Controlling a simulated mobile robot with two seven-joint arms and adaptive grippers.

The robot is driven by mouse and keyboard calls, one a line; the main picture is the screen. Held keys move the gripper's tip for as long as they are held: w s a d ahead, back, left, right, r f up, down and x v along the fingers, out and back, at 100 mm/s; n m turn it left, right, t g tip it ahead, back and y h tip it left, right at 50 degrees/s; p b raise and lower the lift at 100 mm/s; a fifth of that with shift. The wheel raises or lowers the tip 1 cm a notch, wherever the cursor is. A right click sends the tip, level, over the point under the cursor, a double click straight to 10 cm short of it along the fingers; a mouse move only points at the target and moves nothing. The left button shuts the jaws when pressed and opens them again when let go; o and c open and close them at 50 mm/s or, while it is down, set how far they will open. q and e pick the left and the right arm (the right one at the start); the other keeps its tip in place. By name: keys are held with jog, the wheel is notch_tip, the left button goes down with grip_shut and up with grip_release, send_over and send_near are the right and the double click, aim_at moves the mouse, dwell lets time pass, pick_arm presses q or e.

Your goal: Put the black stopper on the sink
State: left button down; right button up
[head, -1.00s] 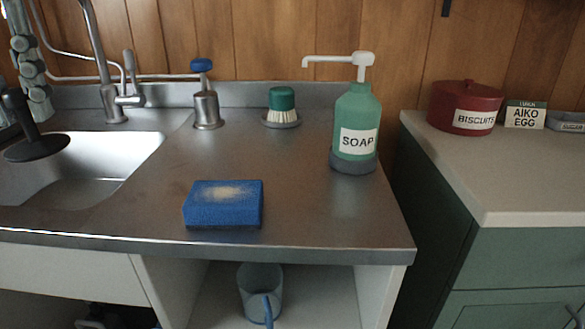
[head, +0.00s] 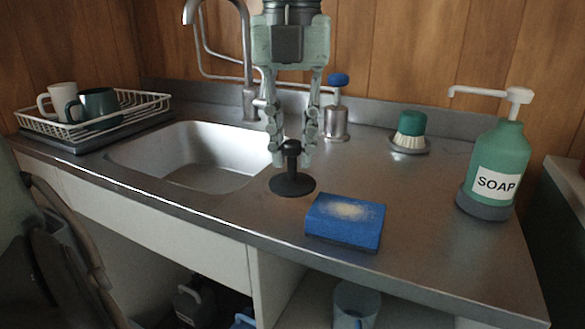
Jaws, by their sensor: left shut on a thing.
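The black stopper (head: 292,185) is a flat round disc with an upright knob. It shows in the head view just right of the sink bowl, near the bowl's right rim. I cannot tell whether the disc touches the counter or hangs slightly above it. My left gripper (head: 291,150) points down from above, its two fingers on either side of the knob, shut on it. The steel sink (head: 195,150) has an empty-looking bowl. My right gripper is not in view.
A blue sponge (head: 345,221) lies close in front and right of the stopper. A tap (head: 248,100), a blue-topped dispenser (head: 337,120), a green brush (head: 410,132) and a soap bottle (head: 496,170) stand around. A dish rack (head: 150,104) with mugs is at left.

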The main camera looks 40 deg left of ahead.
aim_at(293, 180)
pick_arm(q)
notch_tip(293, 180, down, 4)
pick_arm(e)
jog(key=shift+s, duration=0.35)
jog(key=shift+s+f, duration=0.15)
pick_arm(q)
jog(key=shift+f, duration=0.1)
jog(key=c, duration=1.6)
grip_release()
jog(key=shift+o, duration=1.2)
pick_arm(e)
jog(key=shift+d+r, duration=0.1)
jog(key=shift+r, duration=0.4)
